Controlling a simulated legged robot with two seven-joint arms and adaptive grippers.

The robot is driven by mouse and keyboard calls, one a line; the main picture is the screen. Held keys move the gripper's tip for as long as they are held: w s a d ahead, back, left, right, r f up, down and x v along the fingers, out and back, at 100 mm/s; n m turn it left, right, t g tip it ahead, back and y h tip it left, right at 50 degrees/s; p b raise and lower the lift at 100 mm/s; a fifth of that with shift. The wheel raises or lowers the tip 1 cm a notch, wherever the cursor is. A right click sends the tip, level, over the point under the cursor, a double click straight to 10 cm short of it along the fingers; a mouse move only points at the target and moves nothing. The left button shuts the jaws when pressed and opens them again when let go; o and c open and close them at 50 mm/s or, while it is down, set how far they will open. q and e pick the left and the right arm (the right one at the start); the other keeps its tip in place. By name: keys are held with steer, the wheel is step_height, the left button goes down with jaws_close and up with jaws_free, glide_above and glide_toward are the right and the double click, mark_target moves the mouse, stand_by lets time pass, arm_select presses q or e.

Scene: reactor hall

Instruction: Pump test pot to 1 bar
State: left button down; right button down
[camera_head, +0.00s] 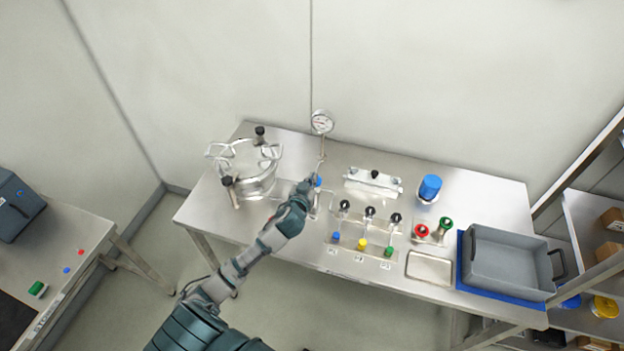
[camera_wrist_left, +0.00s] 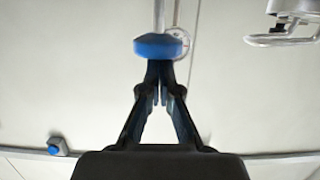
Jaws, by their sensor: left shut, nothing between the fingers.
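The metal pot (camera_head: 258,184) with a clamped lid and black knobs stands at the left of the steel table. A round pressure gauge (camera_head: 322,122) stands on a thin stem behind it; its reading is too small to tell. A blue knob (camera_head: 318,181) sits beside my left gripper (camera_head: 309,184). In the left wrist view my left gripper (camera_wrist_left: 160,70) is shut and empty, its fingertips at the lower edge of the blue knob (camera_wrist_left: 158,47). I cannot tell whether they touch. The gauge (camera_wrist_left: 182,40) is partly hidden behind the knob. My right gripper is out of view.
Black-knobbed valves (camera_head: 370,213) stand mid-table behind blue, yellow and green caps. A blue cylinder (camera_head: 429,188), red knob (camera_head: 421,231), green knob (camera_head: 445,224), and grey bin (camera_head: 510,262) are to the right. A small tray (camera_head: 430,268) lies in front.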

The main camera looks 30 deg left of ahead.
arm_select(q)
steer(key=shift+f, duration=0.15)
step_height(320, 180, down, 4)
steer(key=shift+d+f+b, duration=0.1)
steer(key=shift+f+b, duration=0.05)
steer(key=shift+b, duration=1)
steer(key=shift+f, duration=0.1)
